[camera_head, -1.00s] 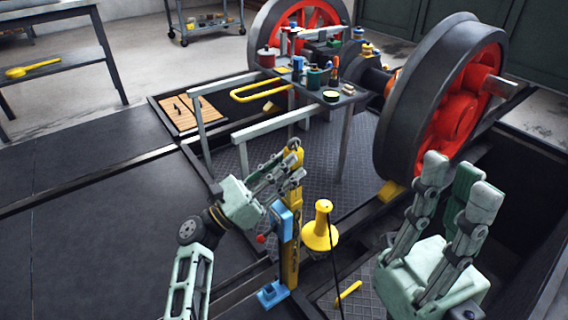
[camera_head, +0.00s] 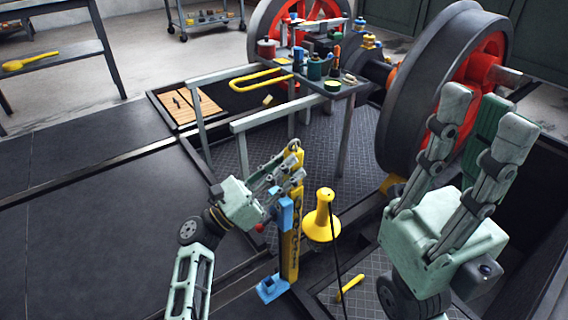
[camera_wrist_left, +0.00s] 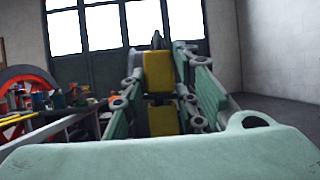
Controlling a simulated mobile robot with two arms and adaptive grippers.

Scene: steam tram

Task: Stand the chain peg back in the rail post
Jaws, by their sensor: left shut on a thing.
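My left gripper (camera_head: 286,178) is shut on a yellow piece with a ring at its top, which I take as the chain peg (camera_head: 294,158). The peg also shows between the fingers in the left wrist view (camera_wrist_left: 159,72). It looks upright, in line with a yellow upright with dark marks (camera_head: 290,248) below, likely the rail post, with blue fittings and a blue foot. The fingers hide where the two meet, so I cannot tell how far the peg is in. My right gripper (camera_head: 487,112) is raised at the right, fingers apart and empty.
A yellow cone-shaped thing with a dark cable (camera_head: 321,228) is close right of the post. A yellow handle (camera_head: 350,287) lies on the floor plate. Grey railings (camera_head: 270,118) and a cluttered tool table (camera_head: 333,97) stand behind. Large red-and-black wheels (camera_head: 425,95) and an open pit are at the right.

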